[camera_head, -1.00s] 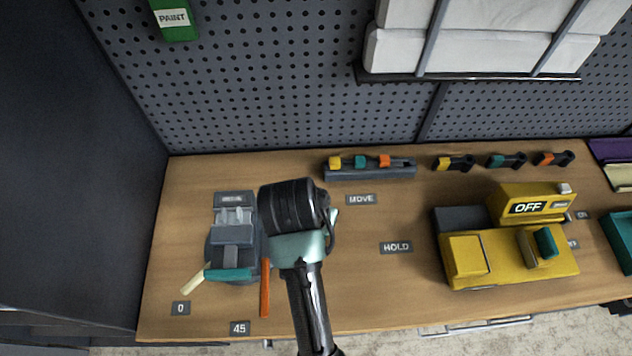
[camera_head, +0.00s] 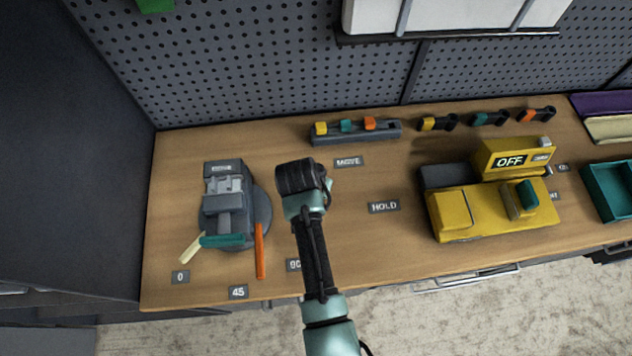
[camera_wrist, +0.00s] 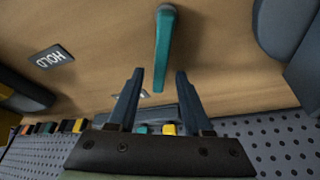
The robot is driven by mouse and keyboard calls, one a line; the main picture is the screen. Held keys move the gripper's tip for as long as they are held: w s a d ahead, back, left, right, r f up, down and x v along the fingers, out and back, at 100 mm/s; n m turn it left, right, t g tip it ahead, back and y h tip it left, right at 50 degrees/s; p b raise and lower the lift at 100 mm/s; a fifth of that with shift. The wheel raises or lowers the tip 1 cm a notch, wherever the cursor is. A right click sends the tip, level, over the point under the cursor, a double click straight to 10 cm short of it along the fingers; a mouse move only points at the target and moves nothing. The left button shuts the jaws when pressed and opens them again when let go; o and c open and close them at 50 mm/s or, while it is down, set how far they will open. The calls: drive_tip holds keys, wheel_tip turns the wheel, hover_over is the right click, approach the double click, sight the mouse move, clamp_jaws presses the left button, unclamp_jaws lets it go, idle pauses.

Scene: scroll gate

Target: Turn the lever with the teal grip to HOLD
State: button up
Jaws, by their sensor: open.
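The teal grip (camera_wrist: 162,48) of a lever shows in the wrist view, where it lies over the wood with its free end toward the pegboard side. My gripper (camera_wrist: 160,72) is open, with one dark finger on each side of the grip's end in the picture. Whether the fingers are down at its height I cannot tell. The HOLD plate (camera_wrist: 52,57) is left of the grip. In the head view my gripper (camera_head: 300,178) hides most of this lever; the HOLD plate (camera_head: 384,207) is to its right and the MOVE plate (camera_head: 348,162) behind it at right.
A grey device (camera_head: 228,205) with cream, teal (camera_head: 222,241) and orange (camera_head: 259,250) handles stands left. A yellow machine (camera_head: 480,210) reading OFF stands right. A rail (camera_head: 355,132) with coloured blocks lies behind, before the pegboard (camera_head: 240,70). Wood around HOLD is clear.

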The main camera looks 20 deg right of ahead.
drive_tip(key=shift+f, duration=0.1)
clamp_jaws()
idle(0.3)
idle(1.2)
